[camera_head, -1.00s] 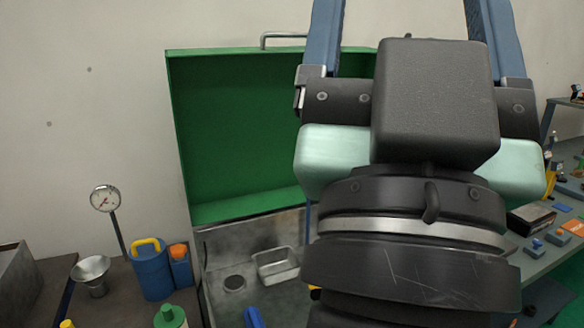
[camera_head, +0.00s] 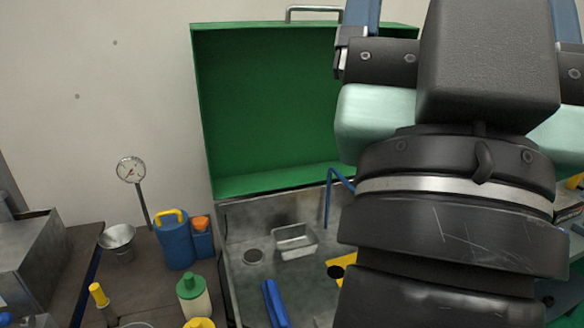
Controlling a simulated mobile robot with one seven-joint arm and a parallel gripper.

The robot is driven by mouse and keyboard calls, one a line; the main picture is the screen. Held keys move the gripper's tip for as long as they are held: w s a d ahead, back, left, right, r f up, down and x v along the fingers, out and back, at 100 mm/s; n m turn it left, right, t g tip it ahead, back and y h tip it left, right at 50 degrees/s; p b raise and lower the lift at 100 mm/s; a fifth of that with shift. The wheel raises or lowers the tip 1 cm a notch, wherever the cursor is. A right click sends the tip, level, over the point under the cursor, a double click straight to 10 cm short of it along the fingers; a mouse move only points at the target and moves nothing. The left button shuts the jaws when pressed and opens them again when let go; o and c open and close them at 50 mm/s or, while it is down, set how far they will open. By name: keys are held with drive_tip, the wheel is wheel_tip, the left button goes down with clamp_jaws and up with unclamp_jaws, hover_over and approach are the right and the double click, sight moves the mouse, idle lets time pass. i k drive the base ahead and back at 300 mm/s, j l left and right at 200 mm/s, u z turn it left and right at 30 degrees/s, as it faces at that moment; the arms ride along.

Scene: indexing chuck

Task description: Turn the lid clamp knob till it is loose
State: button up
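My gripper (camera_head: 470,20) fills the right of the view, seen from behind. Only parts of its blue fingers show at the top edge, and their tips are out of frame, so I cannot tell how far apart they are. I see no lid clamp knob that I can make out; it may be hidden behind my arm or out of view. A green lid (camera_head: 270,110) with a metal handle (camera_head: 314,12) on its top edge stands raised behind a grey metal basin (camera_head: 255,210).
In the basin are a small metal tray (camera_head: 294,241), a blue bar (camera_head: 274,303) and a yellow piece (camera_head: 341,268). To the left stand a dial gauge (camera_head: 131,170), a funnel (camera_head: 117,238), a blue can (camera_head: 175,243) and a green-capped bottle (camera_head: 193,296). A metal box (camera_head: 35,255) is at far left.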

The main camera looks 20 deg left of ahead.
sight(200, 224)
drive_tip(key=u, duration=0.35)
drive_tip(key=i+u, duration=0.15)
drive_tip(key=u, duration=0.25)
drive_tip(key=i+l+u, duration=0.15)
drive_tip(key=u, duration=0.25)
drive_tip(key=i+l+u, duration=0.1)
drive_tip(key=u, duration=0.3)
drive_tip(key=i+l+u, duration=0.1)
drive_tip(key=l+u, duration=0.3)
drive_tip(key=i+l+u, duration=0.1)
drive_tip(key=l, duration=0.35)
drive_tip(key=i+l+u, duration=0.1)
drive_tip(key=l, duration=0.4)
drive_tip(key=i+l+u, duration=0.15)
drive_tip(key=l, duration=0.3)
drive_tip(key=i+l+u, duration=0.1)
drive_tip(key=l, duration=0.4)
